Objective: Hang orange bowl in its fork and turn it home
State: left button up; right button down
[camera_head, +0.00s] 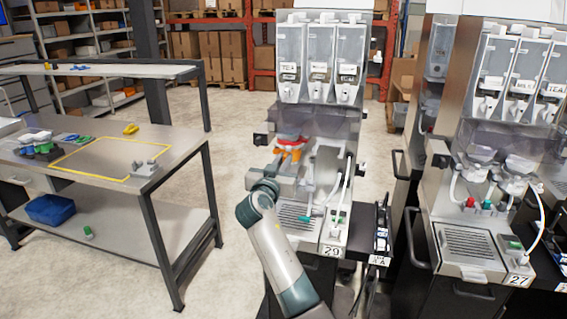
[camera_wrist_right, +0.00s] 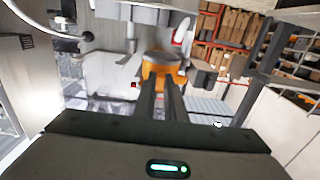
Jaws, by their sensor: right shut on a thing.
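The orange bowl (camera_head: 291,143) is at the left front of dispenser 29, under the smoky hood. In the right wrist view the orange bowl (camera_wrist_right: 158,73) shows as an orange body with a grey round top, between the fingertips. My right gripper (camera_wrist_right: 163,88) is shut on it; in the head view this gripper (camera_head: 287,160) is partly hidden by its own wrist. The fork is not clearly visible, and I cannot tell whether the bowl touches it. A grey machine part (camera_wrist_right: 140,14) is above the bowl in the wrist view. My left gripper is not in view.
Dispenser 29 has three clear canisters (camera_head: 320,70) above and a drip grate (camera_head: 296,217) below. A white hose (camera_head: 345,188) hangs at its right. Dispenser 27 (camera_head: 470,245) stands to the right. A workbench (camera_head: 180,147) stands left, with clear floor (camera_head: 228,190) between.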

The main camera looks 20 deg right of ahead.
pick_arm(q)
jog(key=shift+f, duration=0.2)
pick_arm(e)
jog(key=shift+w+d, duration=0.15)
jog(key=shift+w, duration=0.1)
pick_arm(q)
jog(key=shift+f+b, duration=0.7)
jog(key=shift+b, duration=0.2)
pick_arm(e)
jog(key=shift+x, duration=1.15)
jog(key=shift+w, duration=0.1)
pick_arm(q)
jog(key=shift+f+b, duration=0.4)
pick_arm(e)
jog(key=shift+r, duration=0.1)
pick_arm(q)
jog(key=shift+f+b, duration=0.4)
jog(key=shift+b, duration=0.05)
pick_arm(e)
jog(key=shift+f+b, duration=0.2)
jog(key=shift+b, duration=0.1)
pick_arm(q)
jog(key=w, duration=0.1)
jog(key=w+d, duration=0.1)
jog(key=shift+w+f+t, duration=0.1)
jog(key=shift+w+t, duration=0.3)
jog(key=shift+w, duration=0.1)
pick_arm(e)
jog(key=shift+h, duration=0.3)
